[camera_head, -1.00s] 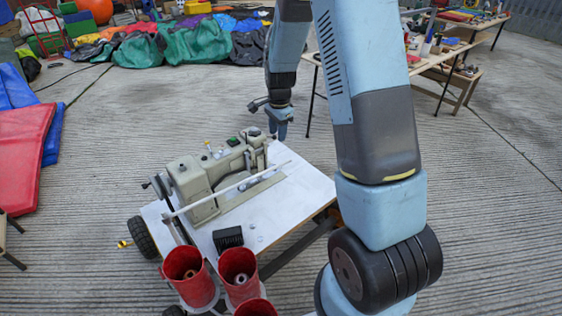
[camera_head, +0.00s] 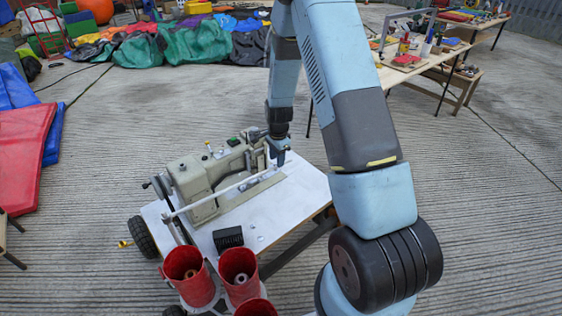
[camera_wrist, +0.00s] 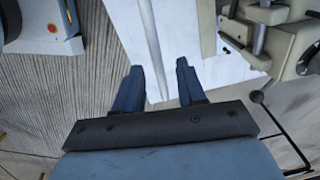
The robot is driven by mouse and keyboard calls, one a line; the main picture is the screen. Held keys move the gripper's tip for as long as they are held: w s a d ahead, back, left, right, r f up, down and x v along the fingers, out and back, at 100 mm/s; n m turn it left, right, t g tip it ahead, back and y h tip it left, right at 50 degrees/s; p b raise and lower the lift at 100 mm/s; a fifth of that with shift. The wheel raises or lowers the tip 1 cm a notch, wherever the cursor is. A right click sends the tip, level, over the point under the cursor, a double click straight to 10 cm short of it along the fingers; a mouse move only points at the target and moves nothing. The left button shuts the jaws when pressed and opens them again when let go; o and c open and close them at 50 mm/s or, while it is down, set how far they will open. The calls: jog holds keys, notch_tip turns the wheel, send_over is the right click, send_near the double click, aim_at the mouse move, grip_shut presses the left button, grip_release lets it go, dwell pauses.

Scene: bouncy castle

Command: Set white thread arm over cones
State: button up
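The white thread arm (camera_head: 222,190) is a long thin rod lying diagonally across the front of the beige sewing machine (camera_head: 205,175). In the wrist view the rod (camera_wrist: 150,45) runs down between my two fingers. My gripper (camera_head: 279,160) is at the rod's far right end, pointing down. The wrist view shows my gripper (camera_wrist: 159,68) open, with a gap on both sides of the rod. I cannot tell whether the rod is fully between the fingers or below them. The red cones (camera_head: 190,277), (camera_head: 239,274), (camera_head: 257,308) stand at the table's front left.
The sewing machine stands on a white wheeled table (camera_head: 275,222), with a small black box (camera_head: 228,238) on its bare front part. A wooden workbench (camera_head: 425,72) with tools stands at the back right. A red mat (camera_head: 25,155) lies at the left.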

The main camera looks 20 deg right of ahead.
jog(key=shift+w+f, duration=0.1)
jog(key=shift+f, duration=1.1)
grip_shut()
